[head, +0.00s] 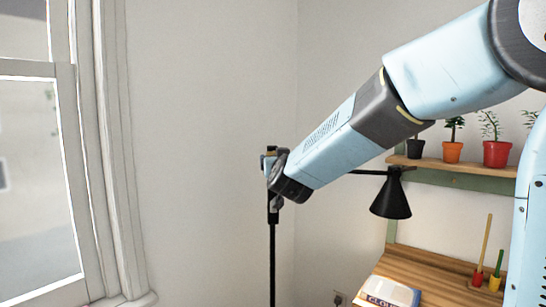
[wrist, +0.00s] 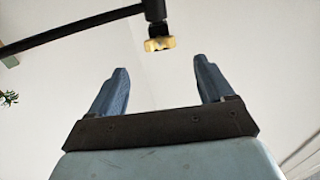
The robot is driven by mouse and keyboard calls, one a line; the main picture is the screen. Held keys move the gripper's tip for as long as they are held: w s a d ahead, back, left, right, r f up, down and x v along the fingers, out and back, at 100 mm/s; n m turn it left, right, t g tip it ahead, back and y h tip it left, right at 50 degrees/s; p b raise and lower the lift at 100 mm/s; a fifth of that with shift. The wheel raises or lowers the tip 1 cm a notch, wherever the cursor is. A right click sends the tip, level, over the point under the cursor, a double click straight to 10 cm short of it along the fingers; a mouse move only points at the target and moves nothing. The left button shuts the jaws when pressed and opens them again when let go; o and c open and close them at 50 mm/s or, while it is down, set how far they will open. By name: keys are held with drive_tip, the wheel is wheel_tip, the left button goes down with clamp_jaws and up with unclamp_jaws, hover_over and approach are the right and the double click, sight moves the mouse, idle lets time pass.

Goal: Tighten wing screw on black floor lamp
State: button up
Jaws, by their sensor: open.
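The black floor lamp shows in the head view with its thin upright pole (head: 272,260) and its cone shade (head: 391,199) to the right. In the wrist view, the lamp's dark bar (wrist: 75,31) runs from the left to a joint at the top middle. A brass-yellow wing screw (wrist: 159,44) sits at the lower end of that joint. My gripper (wrist: 160,66) is open and empty, its two blue fingers apart. The screw appears just beyond the fingertips, roughly centred between them.
A wooden desk (head: 440,272) with a book (head: 390,291) stands at the lower right. A shelf (head: 480,170) with several potted plants hangs above it. A window (head: 40,180) is on the left. The wall between window and lamp is bare.

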sight(274, 154)
drive_tip(key=w+a, duration=0.1)
drive_tip(key=w, duration=0.8)
drive_tip(key=shift+w, duration=0.15)
drive_tip(key=shift+a, duration=0.1)
drive_tip(key=c, duration=1)
